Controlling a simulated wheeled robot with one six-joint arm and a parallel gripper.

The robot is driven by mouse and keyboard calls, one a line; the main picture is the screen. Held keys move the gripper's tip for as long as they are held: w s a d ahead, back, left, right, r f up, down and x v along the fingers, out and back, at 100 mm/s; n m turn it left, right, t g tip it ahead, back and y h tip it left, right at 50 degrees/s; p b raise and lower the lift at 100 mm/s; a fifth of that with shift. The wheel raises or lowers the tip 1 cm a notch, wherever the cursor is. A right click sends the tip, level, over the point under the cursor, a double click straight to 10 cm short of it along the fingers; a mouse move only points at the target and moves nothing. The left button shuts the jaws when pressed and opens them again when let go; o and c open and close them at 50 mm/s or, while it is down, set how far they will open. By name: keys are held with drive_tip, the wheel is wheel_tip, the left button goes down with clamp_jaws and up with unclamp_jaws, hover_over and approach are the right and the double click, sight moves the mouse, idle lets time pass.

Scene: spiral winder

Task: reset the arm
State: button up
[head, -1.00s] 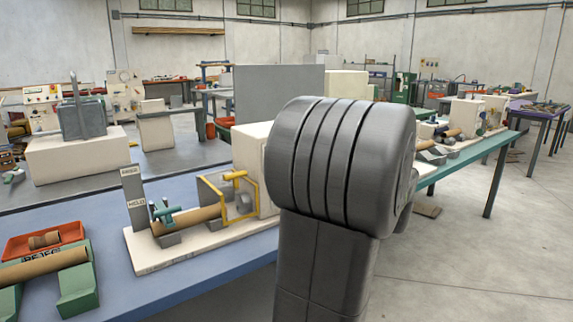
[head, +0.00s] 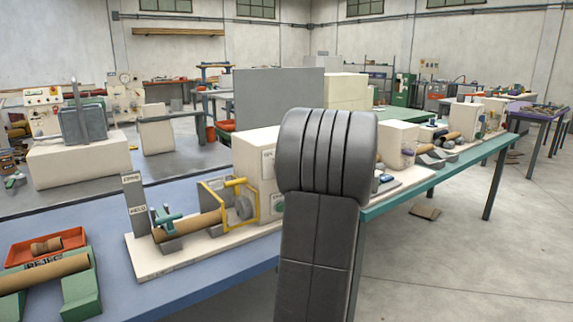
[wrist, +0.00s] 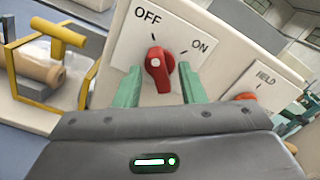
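In the wrist view my gripper (wrist: 160,71) is open, with its two green fingers well apart. A red rotary knob (wrist: 158,73) on a white panel (wrist: 122,50) marked OFF and ON shows between the fingers, with clear gaps on both sides. I cannot tell how far the fingertips are from the panel. The knob stands nearly upright, towards the OFF mark. In the head view my arm (head: 325,200) rises at the centre, and the gripper is hidden there.
A winder with a brown tube (head: 190,226) and yellow frame (head: 244,203) stands on the blue table (head: 190,284). A cream cabinet (head: 252,160) is behind my arm. A red tray (head: 20,253) lies left. A second red knob (wrist: 246,97) is at right. Open floor (head: 440,270) lies right.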

drive_tip(key=m+p, duration=0.7)
drive_tip(key=p, duration=0.3)
drive_tip(key=shift+m, duration=0.3)
idle(0.4)
